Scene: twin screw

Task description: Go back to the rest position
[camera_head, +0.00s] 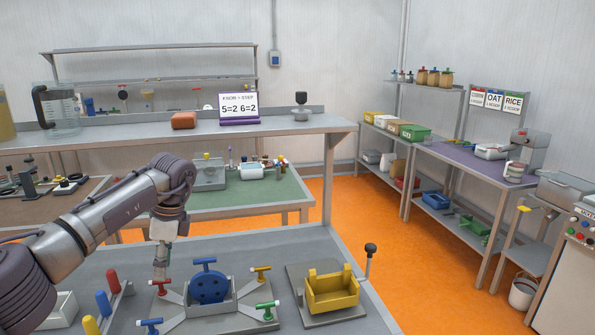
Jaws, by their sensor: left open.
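My left gripper (160,270) points down at the end of my arm, open, just above or beside a red T-handle screw (160,285). I cannot tell if they touch. The screw stands at one corner of a grey fixture with a blue disc (208,287) in its middle. A blue T-handle (205,262) is at the back, a yellow one (261,270) and a green one (267,305) are at the right, and another blue one (149,324) is at the front left. My right gripper is out of view.
Right of the fixture, a yellow bin (332,289) sits on a grey plate beside a black-knobbed lever (370,256). At left are a red peg (113,280), a blue peg (103,303) and a yellow peg (90,325). The orange floor (400,260) at right is clear.

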